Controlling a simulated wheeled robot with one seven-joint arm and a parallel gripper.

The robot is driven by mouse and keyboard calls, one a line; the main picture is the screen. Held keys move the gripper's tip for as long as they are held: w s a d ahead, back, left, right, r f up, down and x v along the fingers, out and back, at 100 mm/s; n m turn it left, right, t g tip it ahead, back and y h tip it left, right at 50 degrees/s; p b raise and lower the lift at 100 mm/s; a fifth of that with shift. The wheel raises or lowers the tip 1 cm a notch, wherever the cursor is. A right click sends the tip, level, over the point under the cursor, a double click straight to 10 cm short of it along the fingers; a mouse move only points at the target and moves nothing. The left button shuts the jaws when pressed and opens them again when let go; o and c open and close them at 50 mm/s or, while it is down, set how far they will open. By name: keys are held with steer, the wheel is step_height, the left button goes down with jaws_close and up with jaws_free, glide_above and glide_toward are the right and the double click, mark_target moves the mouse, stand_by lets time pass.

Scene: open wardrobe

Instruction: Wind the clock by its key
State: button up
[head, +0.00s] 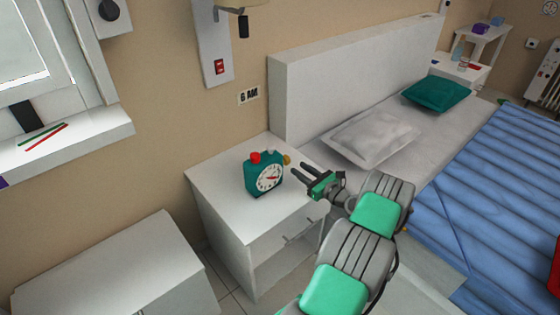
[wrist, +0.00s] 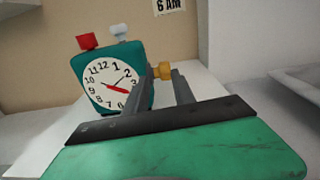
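The teal alarm clock (head: 264,178) stands upright on the white nightstand (head: 222,196), with a red button and a pale button on top. It also shows in the wrist view (wrist: 84,72), its white dial with a red hand facing the camera. The gold key (head: 287,160) sticks out from the clock's right side; in the wrist view the key (wrist: 163,69) appears at the far end of the finger gap. My gripper (head: 298,168) is open and empty, to the right of the key, its fingertips close to it. Contact with the key cannot be told.
A "6 AM" sign (head: 248,97) is on the wall above the nightstand. The bed headboard (head: 345,85) rises behind, with a grey pillow (head: 371,137) and blue bedding (head: 500,190) to the right. A white cabinet (head: 120,275) stands front left. The nightstand top left of the clock is clear.

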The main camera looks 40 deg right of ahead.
mark_target(288, 158)
steer(key=shift+s+d+f+m+h, duration=0.2)
steer(key=shift+d+m+h, duration=0.1)
steer(key=shift+d+m, duration=0.2)
steer(key=shift+w+d+r, duration=0.1)
steer(key=shift+w+r, duration=0.1)
steer(key=shift+w, duration=0.15)
steer(key=w, duration=0.7)
steer(key=shift+a, duration=0.4)
steer(key=shift+c, duration=0.2)
jaws_close()
steer(key=shift+d, duration=0.1)
